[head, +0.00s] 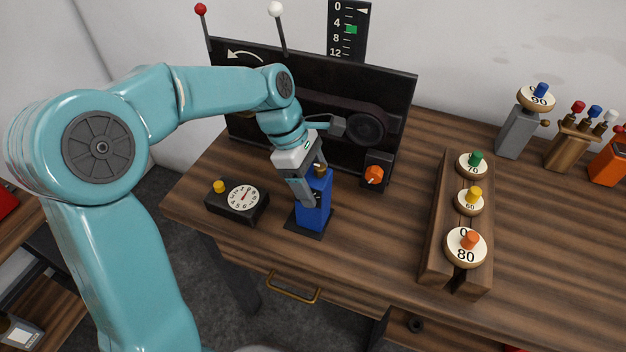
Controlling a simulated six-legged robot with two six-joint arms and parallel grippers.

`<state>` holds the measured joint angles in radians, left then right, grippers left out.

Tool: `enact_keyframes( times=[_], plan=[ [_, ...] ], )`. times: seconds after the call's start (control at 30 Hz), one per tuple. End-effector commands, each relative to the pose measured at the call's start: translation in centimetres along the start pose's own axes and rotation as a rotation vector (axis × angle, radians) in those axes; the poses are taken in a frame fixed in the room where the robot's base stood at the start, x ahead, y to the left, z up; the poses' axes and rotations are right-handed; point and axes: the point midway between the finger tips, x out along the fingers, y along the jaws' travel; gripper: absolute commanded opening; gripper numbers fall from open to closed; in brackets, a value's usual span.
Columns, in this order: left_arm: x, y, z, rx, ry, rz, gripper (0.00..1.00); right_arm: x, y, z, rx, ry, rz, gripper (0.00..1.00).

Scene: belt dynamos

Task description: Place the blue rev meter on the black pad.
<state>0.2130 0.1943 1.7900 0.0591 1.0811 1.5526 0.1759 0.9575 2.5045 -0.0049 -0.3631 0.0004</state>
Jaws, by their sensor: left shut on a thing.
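The blue rev meter (318,207) is an upright blue block with a brass-coloured knob on top. It stands on or just above the black pad (302,229), a thin dark square near the table's front edge; I cannot tell whether they touch. My left gripper (306,192) comes down from above and is shut on the rev meter near its top left. The gripper hides part of the meter's left side. My right gripper is not in view.
A black timer box (236,201) with a dial and yellow button sits left of the pad. Behind stands a black panel (400,92) with a belt wheel and an orange knob (374,175). A wooden rack (436,235) with numbered discs is at right. Table between is clear.

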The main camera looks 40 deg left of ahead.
Motion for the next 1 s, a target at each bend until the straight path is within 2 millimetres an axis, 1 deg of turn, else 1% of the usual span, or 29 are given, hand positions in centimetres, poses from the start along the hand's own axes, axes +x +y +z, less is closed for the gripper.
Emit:
enact_keyframes(
  times=[0.2,0.23,0.3,0.57,0.67,0.77,1.0],
  plan=[
    [0.3,0.0,-0.1,0.0,-0.001,0.002,0.0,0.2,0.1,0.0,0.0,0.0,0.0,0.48],
    [0.3,0.0,-0.1,0.0,0.0,0.001,0.75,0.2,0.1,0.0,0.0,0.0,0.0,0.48],
    [0.3,0.0,-0.1,0.0,0.0,0.001,0.94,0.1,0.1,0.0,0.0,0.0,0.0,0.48],
    [0.2,0.0,-0.1,0.0,0.0,0.0,0.94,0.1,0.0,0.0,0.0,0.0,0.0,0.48],
    [-0.4,0.0,0.1,0.0,0.0,0.001,0.94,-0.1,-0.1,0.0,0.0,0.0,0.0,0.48],
    [-1.9,0.1,0.1,0.0,0.0,0.006,0.94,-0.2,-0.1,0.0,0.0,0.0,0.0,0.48],
    [-7.6,0.1,0.1,-0.001,0.0,0.006,0.94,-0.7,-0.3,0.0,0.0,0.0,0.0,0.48]
  ],
)
